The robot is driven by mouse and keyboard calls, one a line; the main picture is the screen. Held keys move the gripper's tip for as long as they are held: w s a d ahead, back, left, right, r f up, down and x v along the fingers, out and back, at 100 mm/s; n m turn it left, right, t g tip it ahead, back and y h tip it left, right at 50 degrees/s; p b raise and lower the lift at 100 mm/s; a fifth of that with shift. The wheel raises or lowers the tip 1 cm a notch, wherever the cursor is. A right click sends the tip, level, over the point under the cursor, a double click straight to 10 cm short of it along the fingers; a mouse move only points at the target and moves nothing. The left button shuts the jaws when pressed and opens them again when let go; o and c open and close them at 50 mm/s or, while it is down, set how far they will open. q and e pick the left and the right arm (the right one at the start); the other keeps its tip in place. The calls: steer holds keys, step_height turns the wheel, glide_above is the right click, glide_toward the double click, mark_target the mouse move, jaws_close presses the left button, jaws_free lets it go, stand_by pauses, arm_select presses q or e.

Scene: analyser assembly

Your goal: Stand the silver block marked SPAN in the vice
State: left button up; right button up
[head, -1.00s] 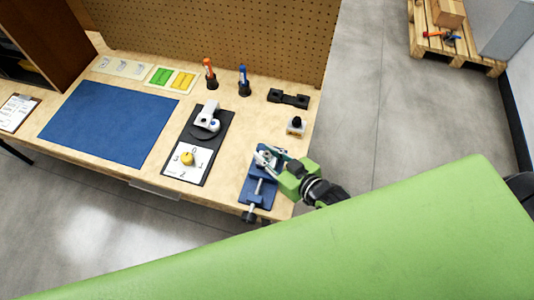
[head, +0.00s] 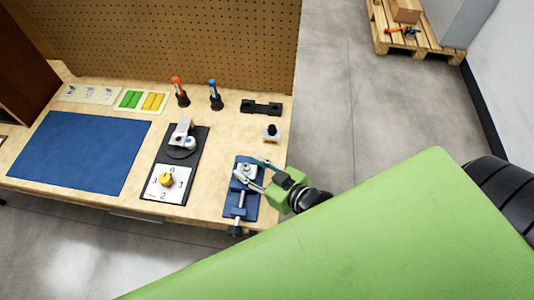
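The blue vice (head: 241,207) stands at the right front corner of the bench, its screw handle toward the front edge. A small silver-grey piece (head: 247,171) shows at its jaws and looks like the silver block; I cannot read any marking, or tell how deeply it is seated. My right gripper (head: 246,168) reaches in from the right over the vice. Its two fingers look spread apart, one on the far side and one on the near side of the silver piece, with a gap between them. My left gripper is not in view.
A white block with a black knob (head: 271,134) and a black holder (head: 261,107) lie behind the vice. A dark plate with a white dial card (head: 167,184) lies to its left.

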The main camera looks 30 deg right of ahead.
steer(key=v, duration=1)
steer(key=shift+b, duration=0.45)
